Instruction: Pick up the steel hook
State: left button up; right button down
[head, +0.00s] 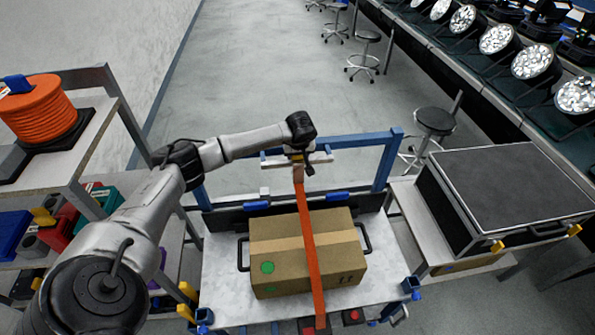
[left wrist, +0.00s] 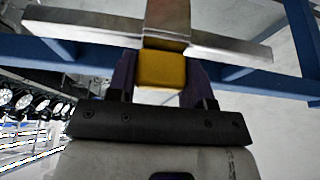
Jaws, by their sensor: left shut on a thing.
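My left gripper (head: 296,152) is above the back edge of the white table, by a blue frame. In the left wrist view, its dark purple fingers (left wrist: 163,80) are shut on a yellow block (left wrist: 163,70). A steel piece, which I take for the steel hook (left wrist: 168,22), is right at the yellow block, with a flat bar crossing behind it. In the head view, the pale bar (head: 318,158) shows beside the gripper. An orange strap (head: 306,230) runs from just below the gripper down across the box. My right gripper is out of view.
A taped cardboard box (head: 345,250) sits on the white table (head: 225,285). The blue frame (head: 385,160) stands behind it. A black case (head: 510,190) is at the right. Shelves with an orange cable reel (head: 40,108) are at the left. Stools stand on open floor behind.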

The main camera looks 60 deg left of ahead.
pick_arm(q)
jog(key=c, duration=0.6)
jog(key=shift+r, duration=0.15)
